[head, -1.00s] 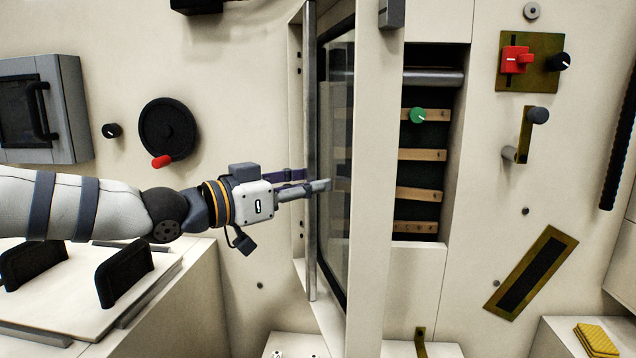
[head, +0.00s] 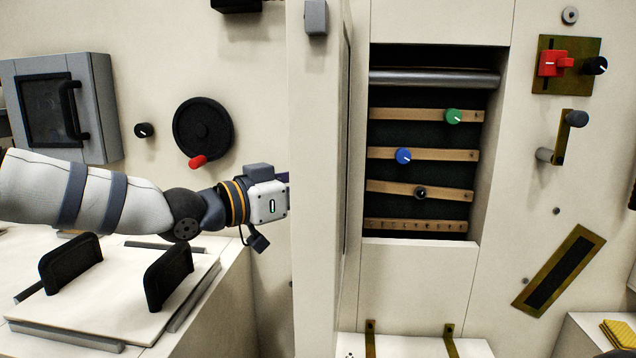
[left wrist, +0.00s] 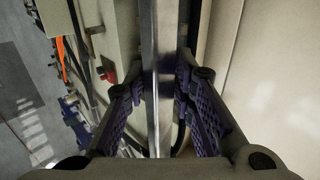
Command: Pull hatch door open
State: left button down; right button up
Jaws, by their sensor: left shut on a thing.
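The hatch door (head: 320,200) stands swung open in the head view, seen nearly edge-on as a pale upright slab left of its recess (head: 415,242). Its front face and handle are hidden there. My left gripper (left wrist: 158,98) is shut on the door's long grey metal bar handle (left wrist: 160,40) in the left wrist view, with one purple-padded finger on each side. In the head view the left wrist shows left of the door, and the fingers are hidden behind the door's edge. My right gripper is not in view.
The recess holds wooden strips with green (head: 453,116), blue (head: 403,156) and black (head: 420,192) knobs. A black handwheel (head: 203,127) and a grey box door (head: 92,110) are left on the wall. A platform with black handles (head: 168,272) lies below my left arm.

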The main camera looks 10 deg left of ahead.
pick_arm(q)
jog(key=shift+w+r, duration=0.1)
jog(key=shift+r, duration=0.1)
jog(key=c, duration=1.5)
grip_release()
jog(key=shift+f, duration=0.15)
jog(key=v, duration=0.7)
jog(key=shift+a, duration=0.15)
